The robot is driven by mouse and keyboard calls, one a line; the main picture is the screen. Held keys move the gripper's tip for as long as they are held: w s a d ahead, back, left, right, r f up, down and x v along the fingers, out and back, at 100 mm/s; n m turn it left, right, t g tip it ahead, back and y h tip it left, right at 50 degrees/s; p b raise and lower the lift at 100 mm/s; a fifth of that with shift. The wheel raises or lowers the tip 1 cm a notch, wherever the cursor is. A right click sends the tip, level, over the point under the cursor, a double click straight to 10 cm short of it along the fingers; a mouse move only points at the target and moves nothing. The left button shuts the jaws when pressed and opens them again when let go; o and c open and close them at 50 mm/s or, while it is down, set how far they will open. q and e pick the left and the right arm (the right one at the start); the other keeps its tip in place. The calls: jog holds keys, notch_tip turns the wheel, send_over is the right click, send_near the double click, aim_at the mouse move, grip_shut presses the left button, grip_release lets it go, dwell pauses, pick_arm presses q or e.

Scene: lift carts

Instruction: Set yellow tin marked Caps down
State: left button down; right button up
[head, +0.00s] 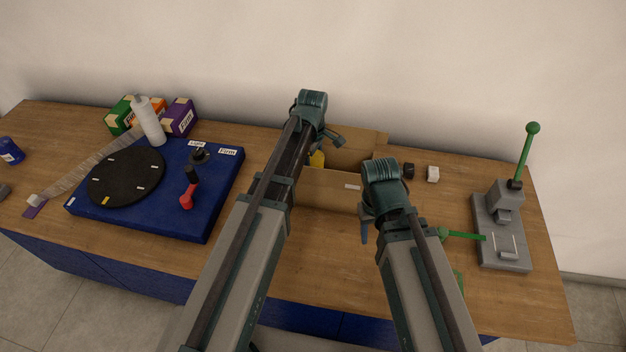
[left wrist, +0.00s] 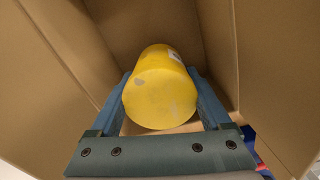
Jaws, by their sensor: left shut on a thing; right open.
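The yellow tin (head: 317,159) shows partly at the left end of the open cardboard box (head: 320,185), behind my left arm. In the left wrist view the yellow tin (left wrist: 160,92) is between the two blue fingers of my left gripper (left wrist: 160,78), which is shut on it. Cardboard walls surround it there. A scrap of pale label shows on its side, but no word is legible. Whether the tin touches the box floor cannot be told. My right gripper (head: 366,232) is open in front of the box, with one blue finger showing.
A blue turntable unit (head: 225,190) with a black disc stands left, a white bottle (head: 148,122) and several small cartons (head: 180,118) behind it. A grey press (head: 500,235) with a green lever stands right.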

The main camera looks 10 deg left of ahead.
pick_arm(q)
jog(key=shift+f, duration=0.15)
pick_arm(e)
jog(key=shift+f, duration=0.1)
pick_arm(q)
notch_tip(320, 180, down, 3)
jog(key=b, duration=0.3)
jog(key=shift+f+b, duration=0.2)
jog(key=shift+b, duration=0.1)
pick_arm(e)
notch_tip(320, 180, down, 4)
jog(key=shift+r, duration=0.25)
pick_arm(q)
jog(key=shift+f, duration=0.2)
pick_arm(e)
jog(key=shift+f, duration=0.15)
pick_arm(q)
grip_release()
jog(key=shift+r, duration=0.25)
pick_arm(e)
jog(key=shift+r, duration=0.2)
pick_arm(q)
notch_tip(320, 180, up, 12)
jog(key=p, duration=1.2)
pick_arm(e)
notch_tip(320, 180, up, 12)
